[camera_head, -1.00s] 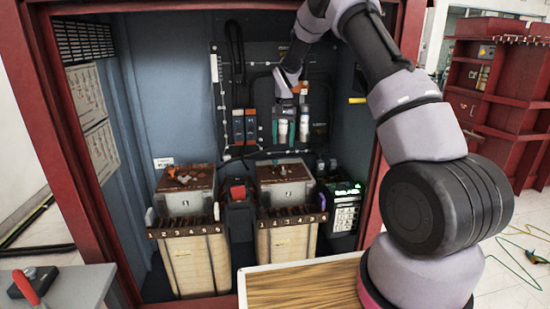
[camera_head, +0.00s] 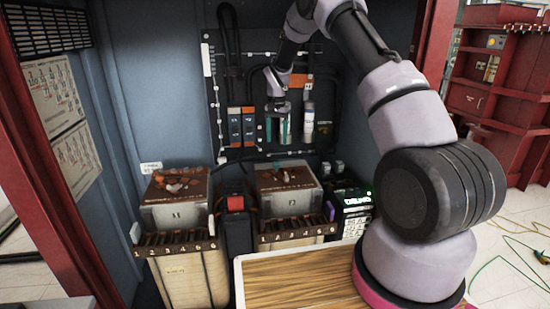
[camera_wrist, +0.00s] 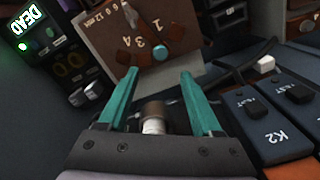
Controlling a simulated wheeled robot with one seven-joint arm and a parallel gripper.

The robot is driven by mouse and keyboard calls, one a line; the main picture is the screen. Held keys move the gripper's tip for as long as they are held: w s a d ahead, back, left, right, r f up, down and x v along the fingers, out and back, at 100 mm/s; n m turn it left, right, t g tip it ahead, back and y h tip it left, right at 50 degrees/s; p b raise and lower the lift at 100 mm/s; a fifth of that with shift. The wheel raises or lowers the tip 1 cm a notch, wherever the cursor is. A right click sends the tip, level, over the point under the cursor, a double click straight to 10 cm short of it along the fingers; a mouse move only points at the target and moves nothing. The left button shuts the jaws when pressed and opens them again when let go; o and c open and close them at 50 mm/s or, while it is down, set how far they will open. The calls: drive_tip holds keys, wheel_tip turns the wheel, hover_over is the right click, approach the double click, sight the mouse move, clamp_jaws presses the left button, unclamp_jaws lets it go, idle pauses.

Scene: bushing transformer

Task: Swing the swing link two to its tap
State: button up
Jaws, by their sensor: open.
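My gripper (camera_head: 277,130) hangs at the back panel of the cabinet, above and behind the right transformer (camera_head: 289,201). Its teal fingers stand apart in the wrist view (camera_wrist: 160,80), with nothing held at the tips. Beyond the tips is a brown terminal board (camera_wrist: 190,35) with copper-coloured pieces and a grey-blue knob (camera_wrist: 160,53). The left transformer (camera_head: 176,213) also has a brown top with orange-brown pieces (camera_head: 180,180). I cannot tell which piece is swing link two or which tap is its own. A brown and white cylinder (camera_wrist: 153,118) shows between the finger bases.
Blue and orange switch blocks (camera_head: 241,126) are on the back panel, left of my gripper; one reads K2 in the wrist view (camera_wrist: 280,137). White cylinders (camera_head: 309,115) stand right of it. A meter reading DEAD (camera_wrist: 33,20) sits beside the right transformer. A wooden top (camera_head: 300,285) is in front.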

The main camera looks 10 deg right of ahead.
sight(277, 163)
wheel_tip(277, 163, down, 11)
drive_tip(key=shift+w+r, duration=0.1)
drive_tip(key=shift+w, duration=0.05)
idle(0.4)
clamp_jaws()
idle(1.3)
